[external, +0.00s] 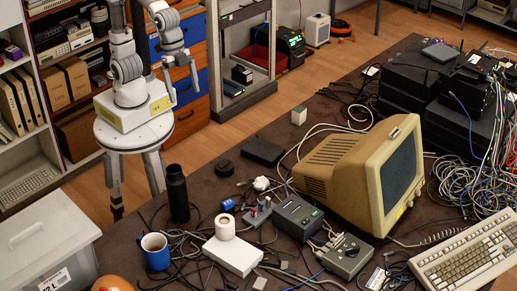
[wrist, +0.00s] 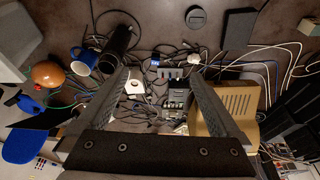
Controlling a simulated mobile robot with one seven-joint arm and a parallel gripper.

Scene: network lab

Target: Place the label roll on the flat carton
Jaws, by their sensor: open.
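The white label roll (external: 225,227) stands upright at the back end of the flat white carton (external: 237,258). It appears to rest on the carton's top, though its contact is hard to make out. In the wrist view, the roll (wrist: 135,85) and the white carton (wrist: 136,101) show close to the left finger, partly overlapped by it. My gripper (external: 183,82) is open and empty, raised well above and behind the table in the external view. In the wrist view, its two fingers (wrist: 158,78) are spread wide with nothing between them at the tips.
A blue mug (external: 155,250), a black bottle (external: 177,193) and tangled cables lie left of the carton. Grey device boxes (external: 298,217) and a beige monitor (external: 350,170) stand to the right. A lidded grey bin (external: 45,245) is at lower left. The table is crowded.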

